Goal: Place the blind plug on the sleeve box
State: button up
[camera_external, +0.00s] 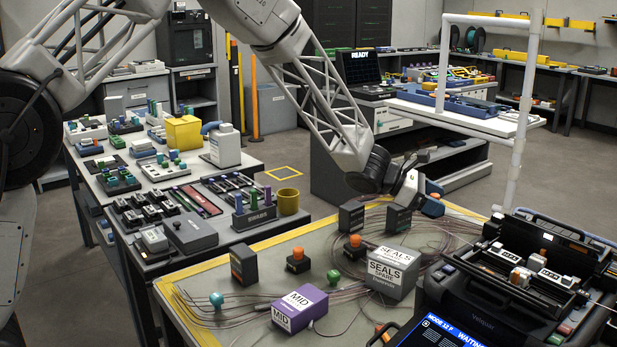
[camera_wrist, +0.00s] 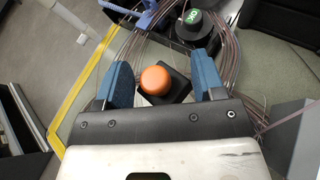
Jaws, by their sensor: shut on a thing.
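My gripper (camera_external: 432,200) is above the right back part of the bench in the external view. Its blue fingers are shut on a small black block with an orange round knob, which I take as the blind plug (camera_wrist: 155,80). In the wrist view the plug lies between both fingers, knob facing the camera. Boxes on the bench are a grey one marked SEALS SPARE (camera_external: 391,273), a purple one marked MID (camera_external: 299,309) and dark ones (camera_external: 243,265) (camera_external: 351,217) (camera_external: 397,220). I cannot read which is the sleeve box.
Two similar orange-knobbed black pieces (camera_external: 297,260) (camera_external: 354,247) stand on the bench, with a green knob (camera_external: 333,278) and a teal knob (camera_external: 216,300). Thin cables run across the bench. The splicer (camera_external: 510,270) stands at right. A white post (camera_external: 519,130) rises behind.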

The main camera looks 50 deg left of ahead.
jog(key=s+a+m+g+h, duration=0.1)
jog(key=s+m+g+h, duration=0.1)
jog(key=s, duration=5.4)
jog(key=shift+a+m+g, duration=0.25)
jog(key=shift+m+g, duration=0.35)
jog(key=shift+w+f, duration=0.1)
jog(key=shift+w, duration=0.05)
send_over(300, 300)
jog(key=shift+f, duration=0.75)
jog(key=shift+f, duration=1.75)
jog(key=shift+f, duration=0.15)
